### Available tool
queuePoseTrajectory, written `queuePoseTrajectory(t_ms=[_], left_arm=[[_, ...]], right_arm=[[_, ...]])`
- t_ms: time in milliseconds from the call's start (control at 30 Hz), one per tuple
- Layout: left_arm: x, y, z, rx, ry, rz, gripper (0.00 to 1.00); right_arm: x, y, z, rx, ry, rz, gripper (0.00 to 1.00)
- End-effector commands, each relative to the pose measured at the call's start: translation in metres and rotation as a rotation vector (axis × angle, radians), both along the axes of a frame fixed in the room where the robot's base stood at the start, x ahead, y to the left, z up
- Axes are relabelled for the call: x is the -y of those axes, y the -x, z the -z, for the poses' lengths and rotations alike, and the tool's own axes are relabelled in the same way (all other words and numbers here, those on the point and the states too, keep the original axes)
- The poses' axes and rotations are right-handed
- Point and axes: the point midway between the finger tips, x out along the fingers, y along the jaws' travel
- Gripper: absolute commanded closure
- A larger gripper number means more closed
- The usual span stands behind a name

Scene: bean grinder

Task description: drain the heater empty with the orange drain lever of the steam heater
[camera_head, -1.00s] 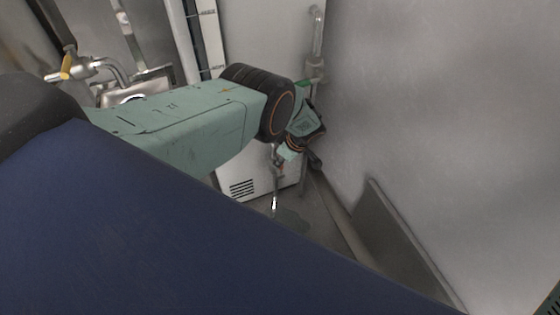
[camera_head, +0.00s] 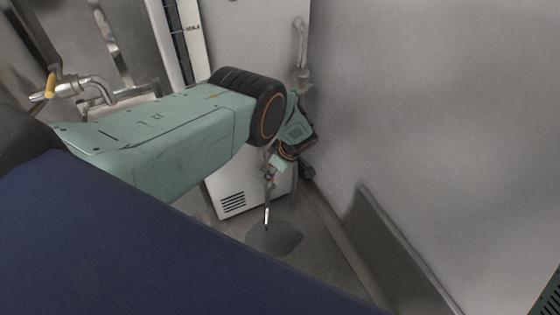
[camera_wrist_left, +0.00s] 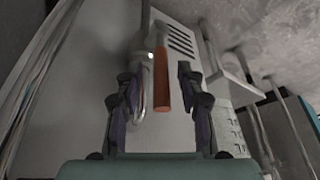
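The steam heater is the white cabinet (camera_head: 232,183) with a vent grille, partly hidden behind my left arm in the head view. The orange drain lever (camera_wrist_left: 161,78) shows in the left wrist view as an upright bar in front of a pale vented panel. My left gripper (camera_wrist_left: 154,90) has its fingers apart, one on each side of the lever; I see gaps and cannot tell depth. In the head view, the left gripper (camera_head: 274,163) is small and mostly hidden by my wrist. A thin stream (camera_head: 267,212) falls below it onto a dark puddle (camera_head: 275,239). My right gripper is not in view.
A plain grey wall (camera_head: 430,110) closes off the right side, with a grey panel (camera_head: 400,245) leaning low against it. A pipe (camera_head: 300,50) stands in the corner. A tap with a yellow handle (camera_head: 51,86) is at the upper left.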

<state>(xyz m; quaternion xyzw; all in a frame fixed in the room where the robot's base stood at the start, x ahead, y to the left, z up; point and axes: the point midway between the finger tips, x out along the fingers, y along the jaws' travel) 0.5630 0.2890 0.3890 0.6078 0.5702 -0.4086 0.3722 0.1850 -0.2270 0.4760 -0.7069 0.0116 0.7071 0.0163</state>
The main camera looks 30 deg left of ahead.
Motion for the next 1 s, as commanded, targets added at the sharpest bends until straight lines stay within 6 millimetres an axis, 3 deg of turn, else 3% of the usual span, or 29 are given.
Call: queuePoseTrajectory(t_ms=[600,1000], left_arm=[[0.037,0.002,-0.086,0.001,0.0,0.003,0.62],[0.042,0.003,-0.099,0.0,0.001,0.001,0.62]], right_arm=[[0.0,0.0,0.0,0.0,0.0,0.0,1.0],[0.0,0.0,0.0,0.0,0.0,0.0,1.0]])
